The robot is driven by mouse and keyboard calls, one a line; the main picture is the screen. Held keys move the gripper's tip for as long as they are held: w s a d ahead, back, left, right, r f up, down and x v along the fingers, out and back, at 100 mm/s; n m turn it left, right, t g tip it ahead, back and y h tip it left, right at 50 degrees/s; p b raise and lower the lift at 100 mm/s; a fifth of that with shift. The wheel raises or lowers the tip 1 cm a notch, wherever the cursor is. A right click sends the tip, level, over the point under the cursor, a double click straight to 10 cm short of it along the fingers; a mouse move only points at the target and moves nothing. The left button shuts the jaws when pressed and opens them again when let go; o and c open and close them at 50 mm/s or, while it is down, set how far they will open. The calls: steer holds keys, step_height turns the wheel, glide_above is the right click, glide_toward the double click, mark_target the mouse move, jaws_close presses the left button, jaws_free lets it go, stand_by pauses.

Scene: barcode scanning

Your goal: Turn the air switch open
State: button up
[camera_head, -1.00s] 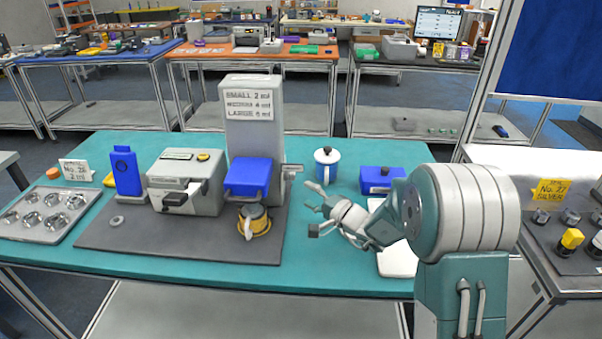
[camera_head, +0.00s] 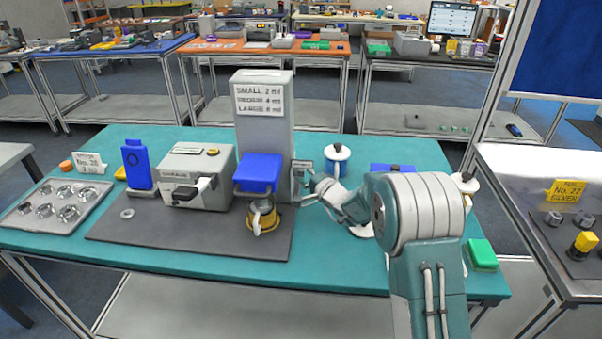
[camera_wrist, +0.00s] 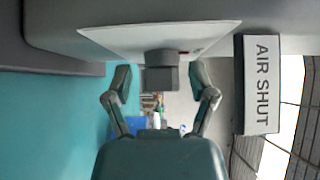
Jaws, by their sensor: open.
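The tall grey machine (camera_head: 264,115) with the dose sign stands on the teal table. A small plate (camera_head: 299,178) sticks out at its right side. In the wrist view a dark square knob (camera_wrist: 161,78) sits on a white plate (camera_wrist: 120,42), beside a sideways label reading "AIR SHUT" (camera_wrist: 258,84). My gripper (camera_wrist: 161,92) is open, with one finger on each side of the knob and gaps between. In the head view my gripper (camera_head: 308,187) is at the machine's right side, by the small plate. I cannot tell the knob's turned position.
A blue block (camera_head: 258,173) projects from the machine over a yellow-based cup (camera_head: 262,216). A grey box with a handle (camera_head: 196,175) stands left of it.

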steer(key=shift+d, duration=0.1)
jaws_close()
